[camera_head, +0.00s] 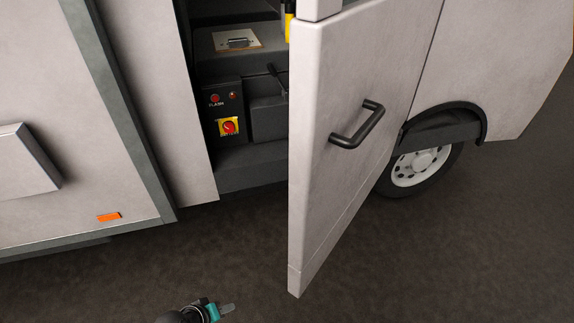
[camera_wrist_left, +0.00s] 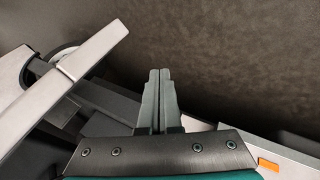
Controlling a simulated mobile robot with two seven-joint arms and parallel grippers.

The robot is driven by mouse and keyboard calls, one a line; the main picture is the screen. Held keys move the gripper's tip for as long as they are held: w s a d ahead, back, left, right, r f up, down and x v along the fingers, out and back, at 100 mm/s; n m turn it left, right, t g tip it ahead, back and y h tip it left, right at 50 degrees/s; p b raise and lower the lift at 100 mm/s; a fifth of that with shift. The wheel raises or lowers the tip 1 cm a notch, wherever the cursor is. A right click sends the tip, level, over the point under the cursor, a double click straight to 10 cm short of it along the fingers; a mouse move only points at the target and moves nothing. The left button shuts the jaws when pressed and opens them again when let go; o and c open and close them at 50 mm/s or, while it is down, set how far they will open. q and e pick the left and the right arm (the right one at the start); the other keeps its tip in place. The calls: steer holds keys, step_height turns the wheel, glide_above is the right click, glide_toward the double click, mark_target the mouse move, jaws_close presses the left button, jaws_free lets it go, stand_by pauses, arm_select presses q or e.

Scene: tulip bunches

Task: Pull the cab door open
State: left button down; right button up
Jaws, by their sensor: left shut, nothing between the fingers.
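The cab door (camera_head: 345,130) is white and stands well open in the head view, swung out from the cab. Its dark bar handle (camera_head: 358,126) is on the outer face. The door also shows at the left of the left wrist view (camera_wrist_left: 60,95). My left gripper (camera_head: 227,308) is at the bottom of the head view, apart from the door and left of its lower corner. In the left wrist view its fingers (camera_wrist_left: 158,85) are together with nothing between them. My right gripper is in neither view.
The open doorway shows a dark interior with a red and yellow switch (camera_head: 229,127). A white side panel with an orange marker (camera_head: 108,217) is at the left. A wheel (camera_head: 420,167) stands behind the door. Dark ground (camera_head: 430,260) is clear at the lower right.

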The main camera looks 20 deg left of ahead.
arm_select(q)
steer(key=w+a+r+n+t+h, duration=0.1)
steer(key=w+a+r+n+t, duration=0.15)
steer(key=w+r, duration=0.7)
steer(key=w+d+r+t+h, duration=0.1)
steer(key=r+t+h, duration=0.1)
steer(key=r, duration=0.8)
steer(key=w+d+r+t+h+b, duration=0.1)
steer(key=d+r+t+h, duration=0.15)
steer(key=r, duration=0.75)
steer(key=w+r+t+h, duration=0.1)
steer(key=r+t+h, duration=0.1)
steer(key=r, duration=0.8)
steer(key=w+d+p, duration=0.3)
steer(key=w+d, duration=0.4)
steer(key=d, duration=0.2)
steer(key=shift+d+n, duration=0.15)
steer(key=shift+n, duration=0.2)
steer(key=shift+f, duration=0.1)
